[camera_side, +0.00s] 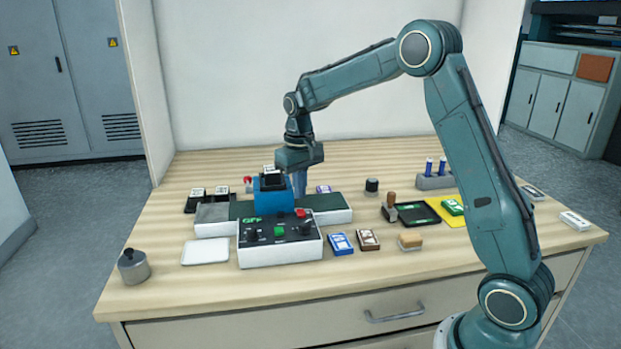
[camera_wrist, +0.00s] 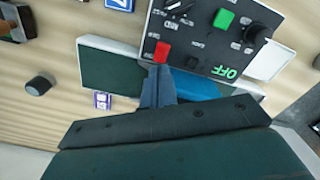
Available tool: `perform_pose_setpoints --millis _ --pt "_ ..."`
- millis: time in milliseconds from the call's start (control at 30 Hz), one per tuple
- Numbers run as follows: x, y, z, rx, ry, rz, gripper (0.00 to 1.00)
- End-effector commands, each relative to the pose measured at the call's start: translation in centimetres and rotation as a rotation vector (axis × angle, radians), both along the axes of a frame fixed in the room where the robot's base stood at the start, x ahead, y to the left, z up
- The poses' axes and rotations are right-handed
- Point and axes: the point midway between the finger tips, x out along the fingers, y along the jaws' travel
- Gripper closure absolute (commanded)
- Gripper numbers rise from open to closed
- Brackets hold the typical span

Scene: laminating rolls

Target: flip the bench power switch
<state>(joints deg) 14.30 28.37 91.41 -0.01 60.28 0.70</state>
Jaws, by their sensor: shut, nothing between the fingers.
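The control box (camera_side: 283,252) stands near the front middle of the bench with a dark top panel. On it are a red switch (camera_side: 300,213), a green button (camera_side: 280,231), dark knobs and a green OFF marking (camera_side: 252,220). The wrist view shows the same red switch (camera_wrist: 162,50), green button (camera_wrist: 223,19) and OFF marking (camera_wrist: 225,71). My gripper (camera_side: 299,192) is shut and empty, pointing down behind the box, beside the blue machine. In the wrist view its fingertips (camera_wrist: 158,69) appear just short of the red switch; I cannot tell the height gap.
The blue laminating machine (camera_side: 273,196) stands left of my gripper on a conveyor-like bed (camera_side: 327,216). A white tray (camera_side: 205,250) lies left of the box. Blue (camera_side: 341,243) and brown (camera_side: 368,239) packs lie at its right. A metal pot (camera_side: 133,267) stands front left.

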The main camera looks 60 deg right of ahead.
Motion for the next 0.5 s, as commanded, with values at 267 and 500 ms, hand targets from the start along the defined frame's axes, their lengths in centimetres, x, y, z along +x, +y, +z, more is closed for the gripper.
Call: perform_pose_setpoints --millis 267,500 --pt "0.1 0.0 1.6 -0.001 -0.003 0.000 1.00" --pt "0.0 0.0 2.7 -0.001 -0.002 0.000 1.00"
